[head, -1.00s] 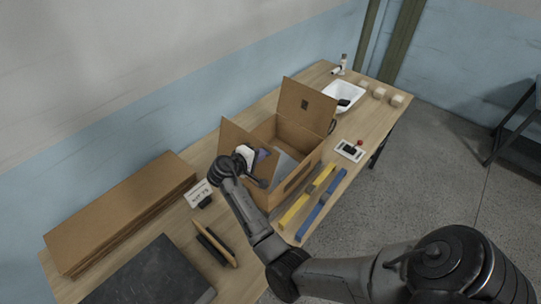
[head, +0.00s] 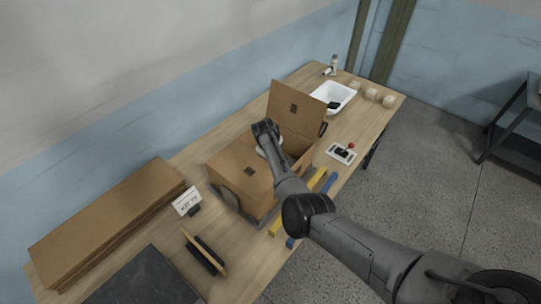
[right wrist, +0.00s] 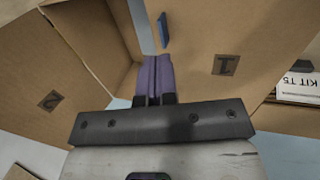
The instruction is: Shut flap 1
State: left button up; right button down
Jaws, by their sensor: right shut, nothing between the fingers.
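The cardboard box (head: 261,205) stands on the wooden table. Flap 1 (head: 236,157) is folded over the left part of its opening, looking nearly flat; I cannot tell if it lies fully down. Its mark "1" shows in the right wrist view, where flap 1 (right wrist: 205,40) is right of the fingers. Flap 2 (head: 296,103), marked "2" in the wrist view (right wrist: 30,80), stands upright on the box's far side. My right gripper (right wrist: 152,62) is shut and empty beside flap 1; whether it touches is unclear. In the head view my arm hides its fingertips. My left gripper is out of view.
Flat cardboard sheets (head: 105,220) and a "KIT" sign (head: 187,201) are left of the box. Yellow (head: 317,179) and blue (head: 328,184) bars lie at the front edge. A white basin (head: 334,92) and switch box (head: 341,153) are to the right.

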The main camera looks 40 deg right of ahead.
jog(key=f, duration=0.1)
jog(key=d+f+y+b, duration=0.1)
jog(key=f+y+b, duration=0.1)
jog(key=shift+w+d+f, duration=0.1)
jog(key=shift+d+f, duration=0.1)
jog(key=shift+d, duration=0.1)
jog(key=shift+d+f+b, duration=0.15)
jog(key=shift+f+b, duration=0.4)
jog(key=shift+b, duration=0.15)
pick_arm(q)
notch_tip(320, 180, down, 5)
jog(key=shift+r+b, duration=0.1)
jog(key=shift+b, duration=0.2)
pick_arm(e)
jog(key=shift+d+f, duration=0.1)
jog(key=shift+f, duration=0.25)
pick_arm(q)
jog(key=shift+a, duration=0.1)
pick_arm(e)
jog(key=shift+f, duration=0.2)
notch_tip(320, 180, up, 5)
jog(key=p, duration=0.5)
jog(key=shift+d+r, duration=0.1)
jog(key=shift+r, duration=0.1)
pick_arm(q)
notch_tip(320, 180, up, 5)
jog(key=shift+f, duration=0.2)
pick_arm(e)
notch_tip(320, 180, up, 9)
jog(key=shift+r, duration=0.1)
